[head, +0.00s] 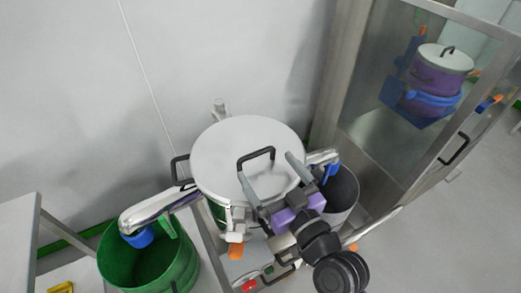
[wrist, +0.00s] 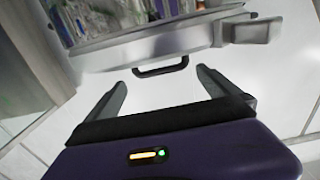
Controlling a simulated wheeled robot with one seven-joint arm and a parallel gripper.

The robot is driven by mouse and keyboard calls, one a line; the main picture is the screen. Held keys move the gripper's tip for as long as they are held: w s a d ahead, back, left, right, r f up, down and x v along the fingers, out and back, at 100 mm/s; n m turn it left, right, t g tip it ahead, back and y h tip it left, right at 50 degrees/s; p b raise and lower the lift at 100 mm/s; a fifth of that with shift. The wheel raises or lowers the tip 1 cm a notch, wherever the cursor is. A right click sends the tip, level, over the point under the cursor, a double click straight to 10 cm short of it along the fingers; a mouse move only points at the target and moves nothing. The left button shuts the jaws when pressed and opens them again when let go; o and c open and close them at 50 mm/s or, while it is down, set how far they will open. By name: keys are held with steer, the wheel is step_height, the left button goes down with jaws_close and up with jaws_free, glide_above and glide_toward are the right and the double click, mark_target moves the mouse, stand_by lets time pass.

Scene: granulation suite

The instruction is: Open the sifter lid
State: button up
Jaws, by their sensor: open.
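The sifter stands in the middle of the head view with a round pale grey lid (head: 222,150) lying flat and closed on top. A black bar handle (head: 257,153) rises from the lid. In the wrist view, a black handle (wrist: 161,69) shows ahead between the two spread fingertips (wrist: 162,79), with no visible contact.
A green bin (head: 117,255) stands at left under a metal spout (head: 158,208). A grey bin (head: 343,190) stands at right behind my arm. A glass-doored cabinet (head: 375,125) at right holds a purple pot (head: 437,80). The wall is close behind the sifter.

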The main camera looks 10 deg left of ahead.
mark_target(258, 152)
steer(key=p+x, duration=0.1)
steer(key=x, duration=0.5)
steer(key=shift+a, duration=0.1)
steer(key=c, duration=1.8)
